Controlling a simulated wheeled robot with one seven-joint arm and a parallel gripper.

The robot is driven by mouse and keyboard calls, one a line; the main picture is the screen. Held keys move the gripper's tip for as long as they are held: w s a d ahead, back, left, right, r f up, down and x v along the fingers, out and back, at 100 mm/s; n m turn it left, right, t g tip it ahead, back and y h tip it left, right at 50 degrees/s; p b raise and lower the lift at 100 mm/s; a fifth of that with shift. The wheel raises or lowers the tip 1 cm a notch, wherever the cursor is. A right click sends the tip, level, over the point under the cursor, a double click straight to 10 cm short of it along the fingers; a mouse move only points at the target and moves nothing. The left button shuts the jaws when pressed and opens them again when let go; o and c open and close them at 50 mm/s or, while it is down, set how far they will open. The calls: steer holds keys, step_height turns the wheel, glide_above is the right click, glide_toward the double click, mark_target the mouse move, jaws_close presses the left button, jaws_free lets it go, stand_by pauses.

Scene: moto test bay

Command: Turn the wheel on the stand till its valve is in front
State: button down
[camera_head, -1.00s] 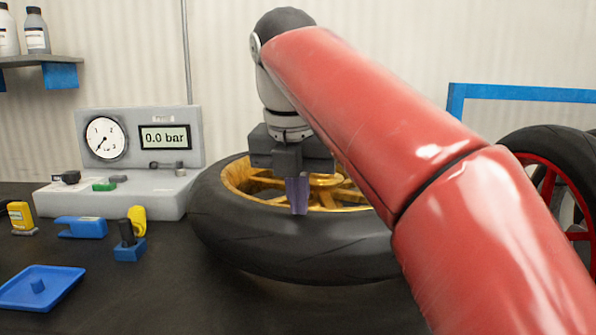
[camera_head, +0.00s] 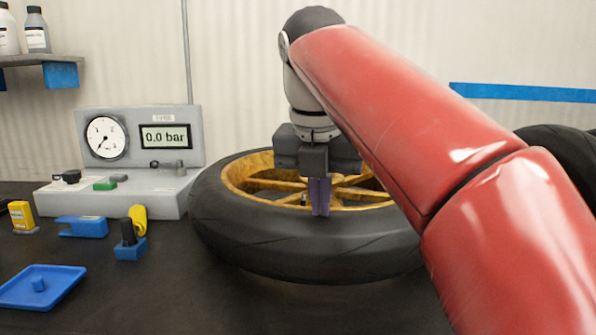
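The wheel, a black tyre (camera_head: 300,250) on a gold rim with gold spokes (camera_head: 274,184), lies flat at the middle of the bench. The stand under it is hidden. My gripper (camera_head: 319,210) points down over the near part of the rim. Its two purple fingers are close together, side by side, and look shut. Their tips overlap the near rim edge in the picture; I cannot tell whether they touch a spoke or the rim. A small dark upright piece just left of the fingers may be the valve, but it is too small to be sure. My arm hides the wheel's right side.
A grey gauge unit (camera_head: 150,190) reading 0.0 bar stands left of the wheel. Before it are a blue block (camera_head: 82,227), a blue holder (camera_head: 130,250) with black and yellow pieces, a yellow box (camera_head: 21,216) and a blue tray (camera_head: 62,290). The bench front is clear.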

mark_target(371, 214)
steer(key=shift+d+r, duration=0.15)
steer(key=shift+d, duration=1.65)
steer(key=shift+w+d+f, duration=0.1)
steer(key=shift+d+f, duration=0.1)
steer(key=shift+d, duration=0.45)
steer(key=shift+s+d+f, duration=0.1)
steer(key=shift+d+f, duration=0.1)
steer(key=shift+d, duration=0.5)
steer(key=shift+w+d+f, duration=0.1)
steer(key=shift+d+f, duration=0.1)
steer(key=shift+d, duration=0.45)
steer(key=shift+w+r+p, duration=0.15)
steer(key=shift+r+p, duration=0.3)
steer(key=shift+r, duration=0.45)
steer(key=shift+w+v, duration=0.25)
steer(key=shift+v, duration=0.75)
steer(key=shift+w+v, duration=0.2)
steer(key=shift+v, duration=0.85)
steer(key=shift+s+d+r, duration=0.1)
steer(key=shift+d+r, duration=0.05)
steer(key=shift+r, duration=0.15)
